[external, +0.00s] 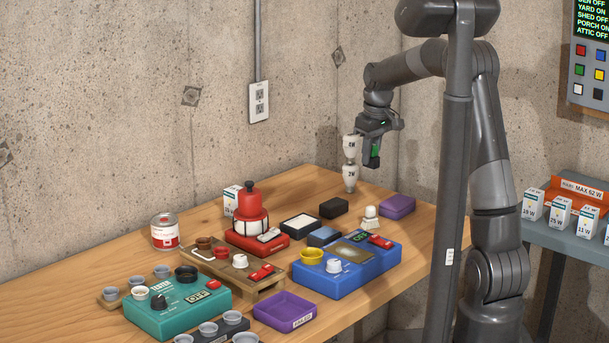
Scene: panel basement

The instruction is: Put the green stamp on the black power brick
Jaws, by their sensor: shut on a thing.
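My gripper (370,160) is shut on the green stamp (375,151), a small green and dark piece held upright between the fingers. The fingers hide part of it. It is in the air above the back right of the wooden table, clear of everything below. The black power brick (334,208) is a small plain black block lying on the table, below and to the left of my gripper. Its top looks bare.
A purple case (397,206), a white-topped black pad (300,223) and a blue device (345,265) surround the brick. A red device (256,240) stands farther left. Bare wood lies behind the brick.

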